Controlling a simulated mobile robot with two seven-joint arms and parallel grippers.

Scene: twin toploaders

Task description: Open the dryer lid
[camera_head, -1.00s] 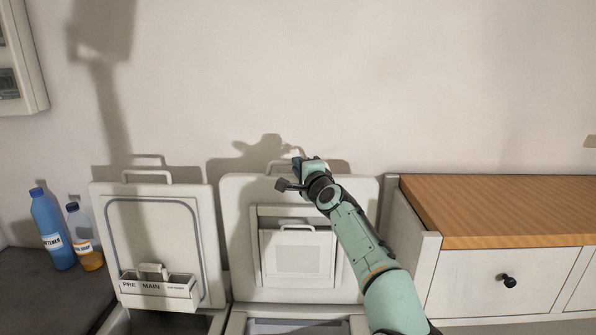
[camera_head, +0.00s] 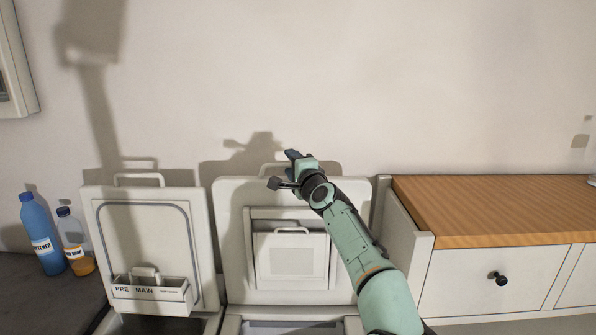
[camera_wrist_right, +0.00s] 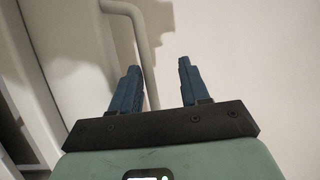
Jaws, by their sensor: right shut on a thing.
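The dryer lid (camera_head: 225,240), on the right machine, stands raised and upright near the wall, its inner panel facing me. The dryer opening (camera_head: 290,328) shows below it at the bottom edge. My right gripper (camera_head: 289,162) is at the lid's top edge, partly hidden behind its own wrist. In the right wrist view, the lid handle (camera_wrist_right: 146,50), a pale bar, runs between the two blue fingers of the gripper (camera_wrist_right: 158,66), which is shut on it. The bar looks closer to the left finger. My left gripper is not in view.
The washer lid (camera_head: 92,230) also stands open on the left, with a detergent tray (camera_head: 150,292). A blue bottle (camera_head: 40,235) and an orange bottle (camera_head: 77,245) stand on the dark counter at far left. A wooden-topped cabinet (camera_head: 500,210) flanks the dryer on the right.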

